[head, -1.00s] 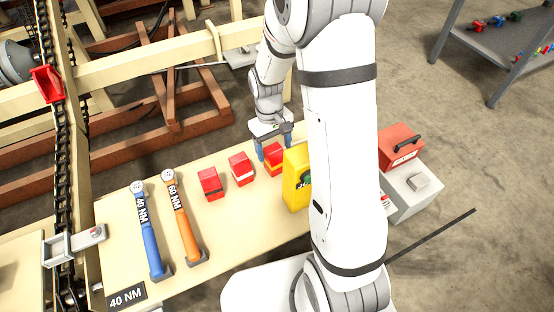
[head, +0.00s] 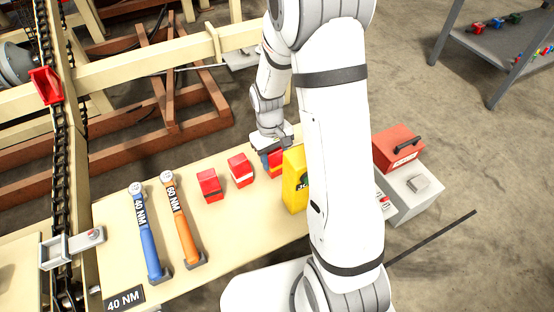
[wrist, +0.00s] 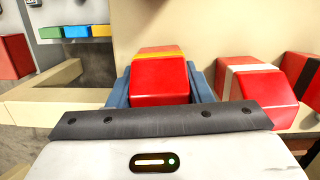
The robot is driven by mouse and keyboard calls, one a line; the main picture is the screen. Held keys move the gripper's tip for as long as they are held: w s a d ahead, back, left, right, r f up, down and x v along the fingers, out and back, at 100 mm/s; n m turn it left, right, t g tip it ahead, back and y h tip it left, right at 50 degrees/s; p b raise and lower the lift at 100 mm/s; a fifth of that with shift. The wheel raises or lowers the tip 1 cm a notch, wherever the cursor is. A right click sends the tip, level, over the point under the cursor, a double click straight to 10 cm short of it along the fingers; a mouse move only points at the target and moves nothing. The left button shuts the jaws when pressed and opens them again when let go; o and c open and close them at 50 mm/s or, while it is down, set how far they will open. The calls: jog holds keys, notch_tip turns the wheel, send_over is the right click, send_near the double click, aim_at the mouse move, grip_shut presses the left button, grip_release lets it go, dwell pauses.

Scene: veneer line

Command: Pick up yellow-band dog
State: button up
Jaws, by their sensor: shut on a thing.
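The yellow-band dog is a red block with a yellow stripe (wrist: 160,80). In the wrist view it sits between the two blue fingers of my gripper (wrist: 160,88), which is shut on it. In the head view the yellow-band dog (head: 276,170) shows in part beside the yellow case, with my gripper (head: 271,160) over it. It appears to be at the table top; I cannot tell whether it is lifted clear. A white-band red block (head: 241,170) and a dark-band red block (head: 209,184) stand to its left on the table.
A yellow case (head: 295,182) stands close to the right of the held dog. A blue wrench (head: 148,232) and an orange wrench (head: 181,220) lie on the table (head: 225,225) at left. A red box (head: 398,150) sits on a grey cabinet at right.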

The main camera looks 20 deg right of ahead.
jog(key=c, duration=0.5)
